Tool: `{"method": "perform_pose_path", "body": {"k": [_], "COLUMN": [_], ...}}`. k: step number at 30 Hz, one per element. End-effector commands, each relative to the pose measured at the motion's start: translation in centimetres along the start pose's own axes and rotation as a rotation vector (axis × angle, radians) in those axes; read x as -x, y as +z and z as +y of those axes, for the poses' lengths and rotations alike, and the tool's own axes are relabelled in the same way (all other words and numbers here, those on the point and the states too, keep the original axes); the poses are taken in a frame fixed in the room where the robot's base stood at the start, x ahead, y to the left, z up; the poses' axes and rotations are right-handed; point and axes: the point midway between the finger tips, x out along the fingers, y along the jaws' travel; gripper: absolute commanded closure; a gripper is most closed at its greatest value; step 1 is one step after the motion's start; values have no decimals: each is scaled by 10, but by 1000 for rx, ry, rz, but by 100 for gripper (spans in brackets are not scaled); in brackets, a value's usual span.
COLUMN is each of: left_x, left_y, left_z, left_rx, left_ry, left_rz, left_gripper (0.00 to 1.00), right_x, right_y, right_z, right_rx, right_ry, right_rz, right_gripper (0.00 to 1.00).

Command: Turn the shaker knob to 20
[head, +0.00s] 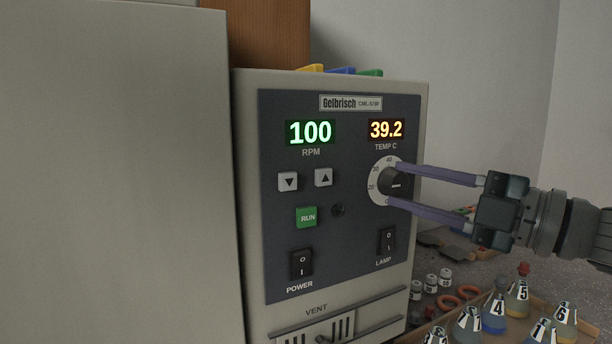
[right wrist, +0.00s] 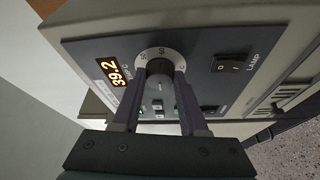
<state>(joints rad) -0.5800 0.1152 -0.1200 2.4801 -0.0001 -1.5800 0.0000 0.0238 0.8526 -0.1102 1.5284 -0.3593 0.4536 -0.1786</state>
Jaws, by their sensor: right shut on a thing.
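The shaker (head: 345,258) is a beige box with a dark front panel. Its green display reads 100 RPM and its orange display reads 39.2 TEMP C. The round black knob (head: 397,184) sits on a white dial (head: 375,183) under the orange display. My right gripper (head: 390,183) comes in from the right, with its two purple fingers on either side of the knob, shut on it. In the right wrist view the knob (right wrist: 159,68) shows between the fingertips. The knob's pointer is partly hidden, so its exact setting is hard to read. My left gripper is not in view.
A large beige box (head: 118,180) fills the left side. The LAMP switch (head: 387,240) is just below the gripper, and the RUN button (head: 306,217) is to the left. Numbered flasks (head: 518,298) stand in a tray at the lower right, near small white jars (head: 431,284).

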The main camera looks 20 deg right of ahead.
Motion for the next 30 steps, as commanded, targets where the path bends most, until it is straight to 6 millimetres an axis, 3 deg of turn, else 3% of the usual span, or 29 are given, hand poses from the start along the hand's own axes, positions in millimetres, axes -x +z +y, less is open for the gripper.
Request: {"method": "perform_pose_path", "body": {"k": [12, 29, 30], "left_x": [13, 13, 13], "left_y": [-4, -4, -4], "left_z": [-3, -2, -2], "left_rx": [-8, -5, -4], "left_ry": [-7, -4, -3], "left_rz": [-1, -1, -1], "left_gripper": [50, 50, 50], "right_x": [0, 0, 0], "right_y": [0, 0, 0], "right_z": [3, 2, 2], "right_rx": [173, 199, 199], "right_ry": [-72, -82, -82], "right_rz": [-1, -1, -1], "right_gripper": [100, 100, 53]}}
